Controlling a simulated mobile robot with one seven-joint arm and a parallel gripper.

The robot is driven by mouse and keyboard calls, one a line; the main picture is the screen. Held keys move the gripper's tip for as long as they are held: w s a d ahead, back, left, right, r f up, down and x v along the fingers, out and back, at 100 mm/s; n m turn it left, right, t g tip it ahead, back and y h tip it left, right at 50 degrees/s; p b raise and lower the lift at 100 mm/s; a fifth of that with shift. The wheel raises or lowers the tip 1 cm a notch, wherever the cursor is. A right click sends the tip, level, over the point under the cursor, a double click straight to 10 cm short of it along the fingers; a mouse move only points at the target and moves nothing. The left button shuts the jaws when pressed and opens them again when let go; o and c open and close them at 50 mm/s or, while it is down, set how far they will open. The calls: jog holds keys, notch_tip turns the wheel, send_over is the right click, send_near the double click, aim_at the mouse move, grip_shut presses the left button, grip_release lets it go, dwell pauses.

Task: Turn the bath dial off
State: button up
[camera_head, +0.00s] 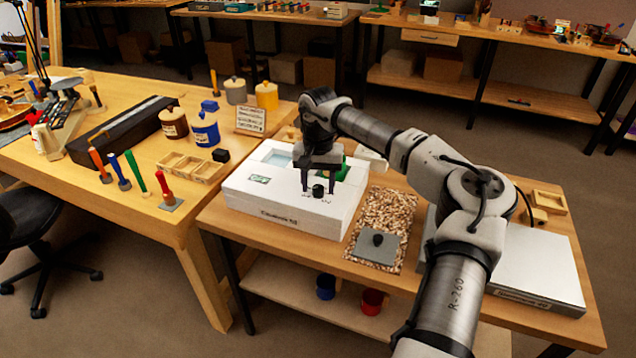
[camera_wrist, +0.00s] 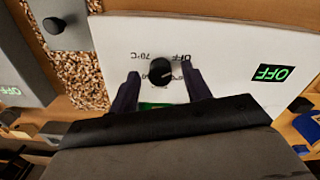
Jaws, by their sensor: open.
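The bath is a white box (camera_head: 290,213) on the front bench, with an open basin. Its small display (camera_head: 260,179) is green; in the wrist view the display (camera_wrist: 271,73) reads OFF, upside down. The black round dial (camera_head: 318,191) is on the bath's top. In the wrist view the dial (camera_wrist: 160,71) has a light pointer mark and printed OFF and temperature labels around it; the exact setting is hard to read. My gripper (camera_head: 318,183) is open over the dial, its fingers on either side. The wrist view shows gaps between the fingers (camera_wrist: 160,78) and the dial.
A chip-patterned mat (camera_head: 368,219) with a grey plate and black knob (camera_head: 377,240) lies right of the bath. A white flat box (camera_head: 535,265) is farther right. The left bench holds jars, handled tools and a divided wooden tray (camera_head: 190,168). Red and blue cups stand on the lower shelf.

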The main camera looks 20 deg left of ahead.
aim_at(317, 188)
notch_tip(317, 188, up, 14)
jog(key=b, duration=0.2)
jog(key=shift+a+f, duration=0.1)
jog(key=shift+f, duration=0.05)
dwell(0.4)
